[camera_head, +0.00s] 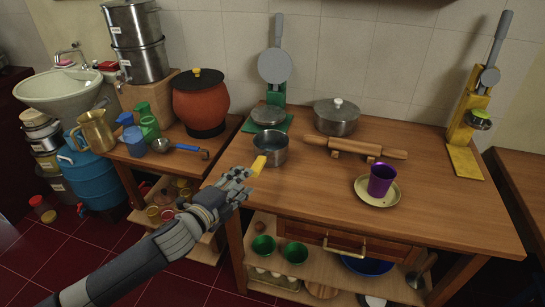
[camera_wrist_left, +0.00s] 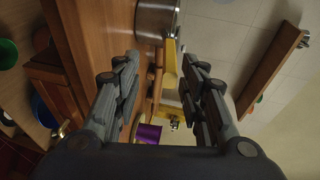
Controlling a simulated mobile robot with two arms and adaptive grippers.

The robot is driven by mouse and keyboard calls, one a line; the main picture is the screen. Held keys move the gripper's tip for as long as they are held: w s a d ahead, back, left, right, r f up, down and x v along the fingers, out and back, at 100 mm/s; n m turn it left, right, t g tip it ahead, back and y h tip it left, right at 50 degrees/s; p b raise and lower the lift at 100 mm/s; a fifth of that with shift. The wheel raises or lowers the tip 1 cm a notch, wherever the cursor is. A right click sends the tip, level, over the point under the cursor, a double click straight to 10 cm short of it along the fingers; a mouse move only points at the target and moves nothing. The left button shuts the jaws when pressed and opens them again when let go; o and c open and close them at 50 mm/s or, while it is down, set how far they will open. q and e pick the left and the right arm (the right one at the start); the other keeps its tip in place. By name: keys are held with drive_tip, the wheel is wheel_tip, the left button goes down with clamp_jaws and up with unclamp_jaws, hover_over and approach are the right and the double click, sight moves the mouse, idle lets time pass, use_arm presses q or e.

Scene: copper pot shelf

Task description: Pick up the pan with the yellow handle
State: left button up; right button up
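The small grey metal pan (camera_head: 270,150) stands at the left front part of the wooden counter. Its yellow handle (camera_head: 258,166) points toward my left gripper (camera_head: 246,174), which is at the counter's left front edge with its fingers close to the handle. In the left wrist view the pan (camera_wrist_left: 155,17) is at the top, and its yellow handle (camera_wrist_left: 171,62) shows between the two spread fingers of the left gripper (camera_wrist_left: 161,60). The fingers look apart from the handle. I cannot tell how deep the handle sits between them. My right gripper is in neither view.
On the counter (camera_head: 430,210) stand a lidded pot (camera_head: 337,118), a rolling pin (camera_head: 355,147) on a rest, and a purple cup (camera_head: 381,180) on a plate. A grey press (camera_head: 275,66) stands behind the pan. A red-orange pot (camera_head: 201,102) is on the lower table to the left.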

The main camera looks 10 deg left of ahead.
sight(265, 158)
use_arm(q)
drive_tip(key=w, duration=0.1)
drive_tip(key=w+d, duration=0.1)
drive_tip(key=w, duration=0.1)
drive_tip(key=shift+d+r, duration=0.1)
drive_tip(key=shift+r, duration=0.1)
drive_tip(key=x, duration=0.2)
drive_tip(key=shift+w, duration=0.3)
drive_tip(key=shift+w+d+f, duration=0.1)
drive_tip(key=shift+w, duration=0.15)
drive_tip(key=shift+w+d+p, duration=0.1)
drive_tip(key=shift+w+p, duration=0.2)
drive_tip(key=shift+p, duration=0.05)
drive_tip(key=x, duration=0.4)
drive_tip(key=shift+w, duration=0.2)
clamp_jaws()
drive_tip(key=shift+r, duration=0.2)
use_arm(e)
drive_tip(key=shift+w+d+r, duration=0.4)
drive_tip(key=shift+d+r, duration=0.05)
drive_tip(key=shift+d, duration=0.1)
